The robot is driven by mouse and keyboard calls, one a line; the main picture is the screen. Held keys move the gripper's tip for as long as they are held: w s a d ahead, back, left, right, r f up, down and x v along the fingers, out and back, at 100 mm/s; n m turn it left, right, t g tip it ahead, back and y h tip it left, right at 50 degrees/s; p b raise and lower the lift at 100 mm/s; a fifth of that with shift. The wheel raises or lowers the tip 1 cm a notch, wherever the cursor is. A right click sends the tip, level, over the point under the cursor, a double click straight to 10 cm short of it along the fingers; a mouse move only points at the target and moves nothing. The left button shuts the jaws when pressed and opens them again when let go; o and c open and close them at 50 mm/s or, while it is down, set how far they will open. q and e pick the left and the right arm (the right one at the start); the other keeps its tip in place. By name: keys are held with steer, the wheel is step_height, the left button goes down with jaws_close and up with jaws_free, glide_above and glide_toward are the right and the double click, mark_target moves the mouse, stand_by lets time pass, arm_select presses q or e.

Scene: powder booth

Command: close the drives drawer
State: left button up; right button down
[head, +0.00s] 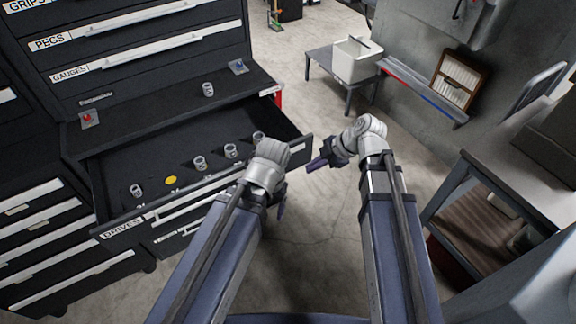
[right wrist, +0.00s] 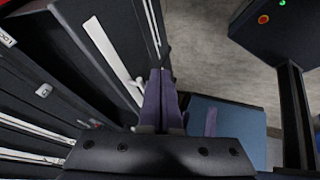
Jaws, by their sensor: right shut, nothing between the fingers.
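The drives drawer (head: 122,231) is pulled out of the black cabinet, its labelled front facing me. Several grey sockets (head: 200,163) and a yellow disc (head: 171,181) lie inside it. My right gripper (head: 316,163) is shut and empty, just off the right end of the drawer front; I cannot tell whether it touches. Its closed fingers (right wrist: 160,98) also show in the right wrist view, beside a dark front with a pale strip. My left gripper (head: 281,203) is in front of the drawer's right part, mostly hidden behind its own wrist.
Closed drawers, such as pegs (head: 50,43) and gauges (head: 70,75), are above. A socket (head: 208,89), a red item (head: 88,119) and a blue item (head: 238,67) sit on the ledge. A low table (head: 324,61) with a white bin (head: 354,62) stands behind. A workbench (head: 509,130) is at right.

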steer(key=w+a+f+n+b, duration=0.1)
steer(key=w+a+f+b, duration=0.5)
steer(key=a+f+b, duration=0.1)
steer(key=shift+w+a+f+y+b, duration=0.2)
steer(key=shift+w+y+b, duration=0.1)
steer(key=shift+b, duration=0.25)
stand_by(0.3)
glide_above(249, 124)
steer(key=shift+s+d, duration=0.25)
steer(key=shift+w+a, duration=0.15)
steer(key=shift+w, duration=0.1)
steer(key=shift+r, duration=0.1)
stand_by(0.5)
steer(key=shift+s, duration=0.1)
